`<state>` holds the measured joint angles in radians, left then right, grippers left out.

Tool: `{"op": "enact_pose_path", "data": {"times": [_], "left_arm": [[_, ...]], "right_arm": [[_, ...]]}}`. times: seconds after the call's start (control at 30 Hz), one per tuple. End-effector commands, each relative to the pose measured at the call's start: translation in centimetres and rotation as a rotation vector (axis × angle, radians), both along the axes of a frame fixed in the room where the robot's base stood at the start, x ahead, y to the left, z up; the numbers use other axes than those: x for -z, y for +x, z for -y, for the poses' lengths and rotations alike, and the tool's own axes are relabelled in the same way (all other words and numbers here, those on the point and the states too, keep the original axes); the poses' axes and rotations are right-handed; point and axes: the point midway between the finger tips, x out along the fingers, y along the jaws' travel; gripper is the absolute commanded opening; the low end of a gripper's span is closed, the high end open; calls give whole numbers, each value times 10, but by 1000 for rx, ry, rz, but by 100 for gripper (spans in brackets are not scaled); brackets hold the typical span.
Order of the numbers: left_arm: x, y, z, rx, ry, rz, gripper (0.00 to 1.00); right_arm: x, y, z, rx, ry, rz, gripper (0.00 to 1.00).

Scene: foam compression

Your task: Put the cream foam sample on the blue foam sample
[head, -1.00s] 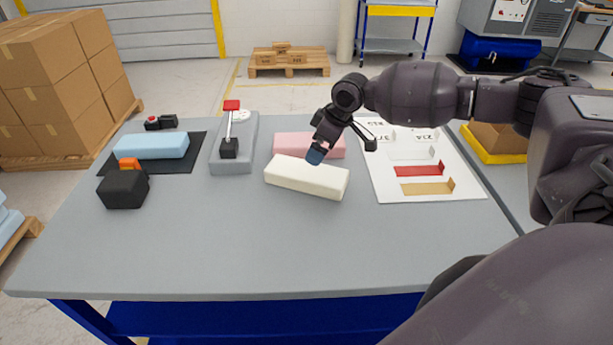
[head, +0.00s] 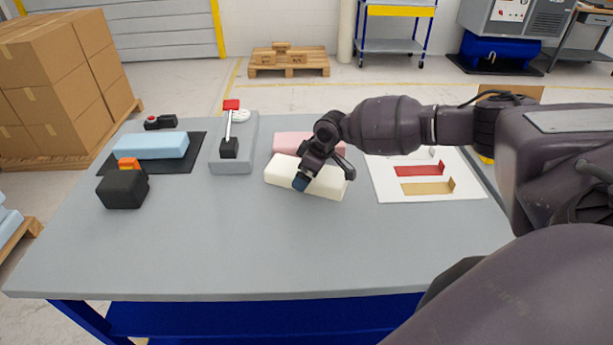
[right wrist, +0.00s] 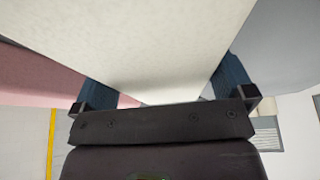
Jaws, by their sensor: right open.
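The cream foam sample (head: 280,178) lies on the grey table, just in front of the pink foam. My right gripper (head: 323,176) is over the cream foam, its fingers open on either side of it. In the right wrist view the cream foam (right wrist: 140,40) fills the space between the two blue fingers (right wrist: 163,92), with no clear grip on it. The blue foam sample (head: 150,145) lies flat on a dark mat at the table's left. My left gripper is not in view.
The pink foam (head: 294,142) is close behind the cream one. A grey device with a red-topped lever (head: 231,155) stands between the blue and cream foam. The table front is clear.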

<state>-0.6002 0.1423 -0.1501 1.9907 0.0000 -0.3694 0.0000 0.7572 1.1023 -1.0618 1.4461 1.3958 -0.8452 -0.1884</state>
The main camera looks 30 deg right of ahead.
Motion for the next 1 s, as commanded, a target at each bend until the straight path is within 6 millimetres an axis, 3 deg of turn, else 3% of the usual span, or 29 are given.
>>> {"op": "enact_pose_path", "data": {"times": [0.2,0.43,0.77,1.0], "left_arm": [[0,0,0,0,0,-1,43],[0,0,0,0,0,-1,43],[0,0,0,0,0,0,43],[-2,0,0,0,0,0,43]], "right_arm": [[0,0,0,0,1,1,100],[0,0,0,0,1,1,67],[-9,1,0,0,1,2,67],[-54,1,0,-1,0,4,67]]}}
